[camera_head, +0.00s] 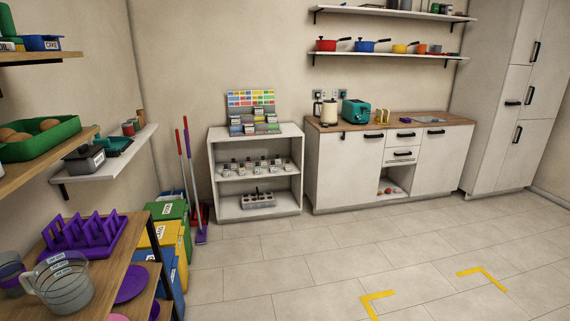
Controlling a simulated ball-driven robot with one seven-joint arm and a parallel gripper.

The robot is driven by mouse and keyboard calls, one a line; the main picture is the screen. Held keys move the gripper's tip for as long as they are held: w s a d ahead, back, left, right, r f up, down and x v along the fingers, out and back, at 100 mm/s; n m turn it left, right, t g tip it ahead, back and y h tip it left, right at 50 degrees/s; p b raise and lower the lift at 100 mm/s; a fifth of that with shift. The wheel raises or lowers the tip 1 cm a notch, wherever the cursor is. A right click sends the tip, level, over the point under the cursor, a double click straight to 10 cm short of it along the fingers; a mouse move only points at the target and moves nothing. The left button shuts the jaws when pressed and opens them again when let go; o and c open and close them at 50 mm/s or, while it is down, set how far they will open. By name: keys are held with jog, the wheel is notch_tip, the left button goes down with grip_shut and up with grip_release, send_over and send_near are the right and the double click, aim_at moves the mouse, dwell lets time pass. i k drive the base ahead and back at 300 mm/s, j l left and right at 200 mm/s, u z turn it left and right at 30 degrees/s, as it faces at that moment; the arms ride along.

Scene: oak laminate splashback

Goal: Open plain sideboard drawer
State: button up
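A white sideboard (340,178) with a wooden worktop stands against the back wall, right of centre. Its front has doors with black handles and a middle column with two small drawers. The upper drawer (405,135) and the lower drawer (402,155) each have a dark handle and look shut. Below them is an open niche holding a few small red objects. I cannot tell which drawer is the plain one. My gripper is not in view.
A white open shelf unit (254,212) stands left of the sideboard. Colourful bins (170,235) and brooms line the left wall. Shelves with jugs and trays fill the left foreground. A tall white cabinet (490,150) stands right. The tiled floor (350,255) ahead is clear, with yellow corner marks.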

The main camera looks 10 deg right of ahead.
aim_at(393, 131)
jog(key=i+l+z, duration=0.2)
jog(key=i+z, duration=0.2)
jog(key=i, duration=0.25)
jog(key=i+z, duration=0.4)
jog(key=i, duration=0.25)
jog(key=i+j+z, duration=0.25)
jog(key=i+z, duration=0.15)
jog(key=i, duration=0.25)
jog(key=i+l+z, duration=0.1)
jog(key=i, duration=2.45)
jog(key=i+l+u, duration=0.1)
jog(key=i+u, duration=0.15)
jog(key=i, duration=1.35)
